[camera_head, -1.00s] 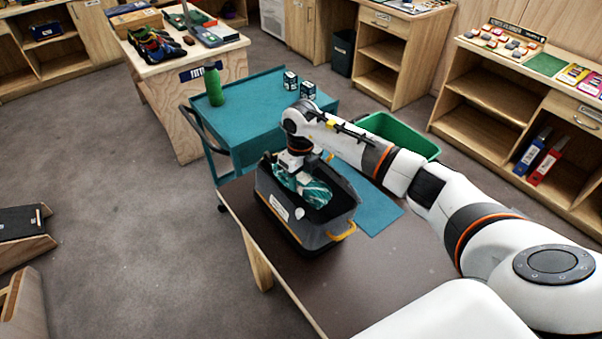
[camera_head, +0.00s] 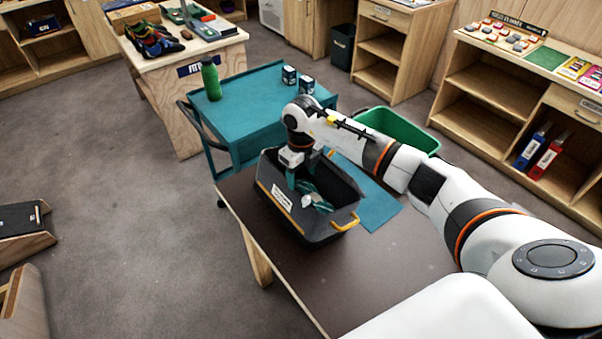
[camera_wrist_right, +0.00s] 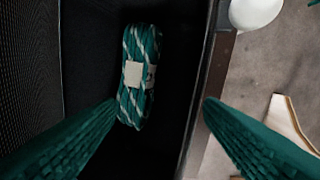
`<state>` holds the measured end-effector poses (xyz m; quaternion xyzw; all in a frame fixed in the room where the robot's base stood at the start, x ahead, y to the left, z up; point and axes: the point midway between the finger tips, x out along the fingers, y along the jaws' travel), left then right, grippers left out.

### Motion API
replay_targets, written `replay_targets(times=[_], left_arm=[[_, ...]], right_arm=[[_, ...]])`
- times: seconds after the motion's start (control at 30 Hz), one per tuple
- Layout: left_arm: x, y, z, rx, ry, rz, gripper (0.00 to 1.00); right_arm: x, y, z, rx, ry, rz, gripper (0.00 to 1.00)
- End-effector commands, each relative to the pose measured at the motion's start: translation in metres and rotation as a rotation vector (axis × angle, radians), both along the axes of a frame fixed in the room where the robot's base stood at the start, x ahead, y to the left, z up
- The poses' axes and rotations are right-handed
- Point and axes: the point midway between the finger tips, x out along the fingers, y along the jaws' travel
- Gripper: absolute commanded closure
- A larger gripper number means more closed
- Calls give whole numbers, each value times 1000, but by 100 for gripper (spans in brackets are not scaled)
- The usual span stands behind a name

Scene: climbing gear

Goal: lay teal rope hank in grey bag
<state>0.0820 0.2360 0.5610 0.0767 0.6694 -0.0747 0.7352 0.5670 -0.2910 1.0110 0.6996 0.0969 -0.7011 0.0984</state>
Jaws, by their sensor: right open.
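The teal rope hank (camera_wrist_right: 140,75), with white flecks and a pale band, lies inside the dark grey bag (camera_wrist_right: 85,30) in the right wrist view. My right gripper (camera_head: 304,188) points down into the bag's opening. In the right wrist view its teal fingers (camera_wrist_right: 160,108) are spread wide, apart from the hank; the right finger overlaps the bag's rim. My left gripper is not in view.
The brown table (camera_head: 385,262) has bare room right of the bag. A teal mat (camera_head: 375,208) lies beside it. A teal cart (camera_head: 250,105) with a green bottle (camera_head: 211,80) and two small boxes stands behind. A green bin (camera_head: 400,130) is behind my right arm.

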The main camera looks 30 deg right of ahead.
Motion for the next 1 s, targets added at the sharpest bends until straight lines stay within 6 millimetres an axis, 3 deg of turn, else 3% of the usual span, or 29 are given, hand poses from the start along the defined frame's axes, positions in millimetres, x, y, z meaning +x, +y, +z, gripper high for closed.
replay_targets(times=[0.17,0.4,0.6,1.0], left_arm=[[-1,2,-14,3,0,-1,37],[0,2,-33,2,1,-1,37],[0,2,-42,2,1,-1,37],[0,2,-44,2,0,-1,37]], right_arm=[[0,-1,22,-3,-5,0,29],[0,1,77,-3,-10,1,29],[-2,2,109,-2,-10,1,29],[-3,3,122,-2,-7,2,29]])
